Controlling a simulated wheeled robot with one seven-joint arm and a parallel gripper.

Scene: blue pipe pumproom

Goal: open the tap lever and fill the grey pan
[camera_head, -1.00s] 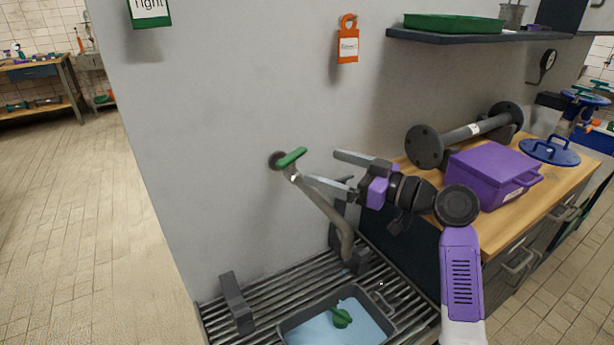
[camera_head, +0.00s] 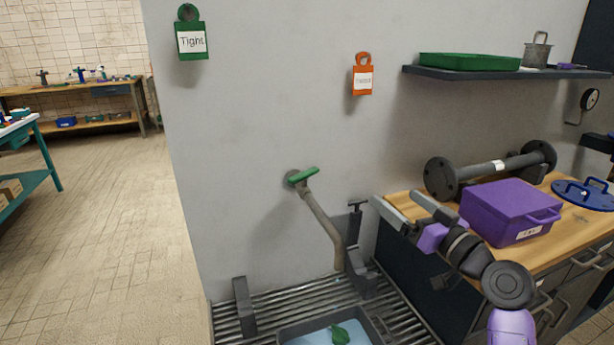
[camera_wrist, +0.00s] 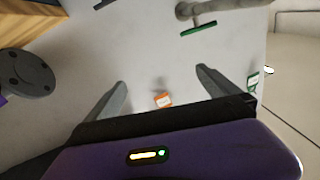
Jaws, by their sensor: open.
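The tap (camera_head: 325,225) comes out of the grey wall, its pipe sloping down to the right. Its green lever (camera_head: 303,175) lies across the top. The lever also shows in the wrist view (camera_wrist: 199,29), ahead of the fingers. The grey pan (camera_head: 374,324) stands on the slatted drain below the spout, its near part cut off by the picture edge. It shows a light blue, water-like surface with a green object (camera_head: 340,335) in it. I cannot make out a stream from the spout. My gripper (camera_head: 396,198) is open and empty, right of the tap and apart from it.
A wooden counter (camera_head: 405,187) on the right holds a purple box (camera_head: 505,212), a flanged pipe (camera_head: 490,170) and a blue lid (camera_head: 585,194). Dark brackets (camera_head: 243,305) stand on the drain. A shelf (camera_head: 500,73) and tags hang on the wall. Floor at left is clear.

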